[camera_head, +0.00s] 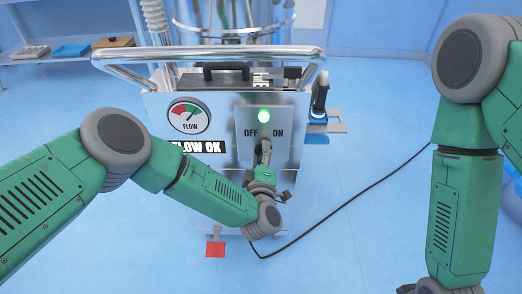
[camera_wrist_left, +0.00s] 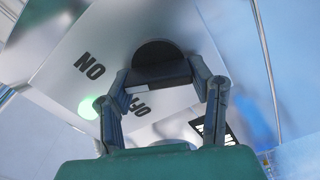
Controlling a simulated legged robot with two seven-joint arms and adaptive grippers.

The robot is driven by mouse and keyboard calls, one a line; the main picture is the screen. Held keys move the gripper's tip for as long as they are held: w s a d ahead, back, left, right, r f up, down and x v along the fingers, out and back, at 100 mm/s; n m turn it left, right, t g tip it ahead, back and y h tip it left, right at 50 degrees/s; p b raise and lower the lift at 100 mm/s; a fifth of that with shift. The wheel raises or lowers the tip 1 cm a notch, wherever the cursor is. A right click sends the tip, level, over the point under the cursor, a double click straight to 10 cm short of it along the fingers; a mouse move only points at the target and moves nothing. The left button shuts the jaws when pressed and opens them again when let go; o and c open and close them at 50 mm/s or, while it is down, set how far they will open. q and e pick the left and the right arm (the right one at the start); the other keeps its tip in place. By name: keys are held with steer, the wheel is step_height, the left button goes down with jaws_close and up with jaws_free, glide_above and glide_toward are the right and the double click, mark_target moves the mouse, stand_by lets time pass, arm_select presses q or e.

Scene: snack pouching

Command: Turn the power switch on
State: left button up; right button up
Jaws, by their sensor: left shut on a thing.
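The power switch (camera_wrist_left: 156,52) is a dark knob on a light panel (camera_head: 281,120), with OFF on its left and ON on its right in the head view. My left gripper (camera_head: 265,148) reaches up to it from below. In the left wrist view, its two fingers (camera_wrist_left: 166,82) stand on either side of the knob and are shut on it. The fingers and palm hide part of the knob, so I cannot tell exactly which label it points to. A green lamp (camera_head: 264,116) glows above the switch. My right arm hangs at the right, its gripper out of view.
The metal machine (camera_head: 165,150) carries a flow gauge (camera_head: 189,117), a FLOW OK sign (camera_head: 205,147) and a push bar (camera_head: 200,54). A black cable (camera_head: 345,205) runs across the blue floor. A shelf (camera_head: 60,60) stands back left.

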arm_select(q)
steer(key=m, duration=0.1)
steer(key=m+p, duration=0.1)
steer(key=m, duration=0.1)
steer(key=shift+s+d+f+m, duration=0.15)
steer(key=shift+s+d+m, duration=0.05)
steer(key=shift+m, duration=0.1)
steer(key=shift+f+m, duration=0.1)
steer(key=shift+m, duration=0.3)
steer(key=o, duration=1.2)
steer(key=shift+c, duration=0.2)
steer(key=shift+w, duration=0.1)
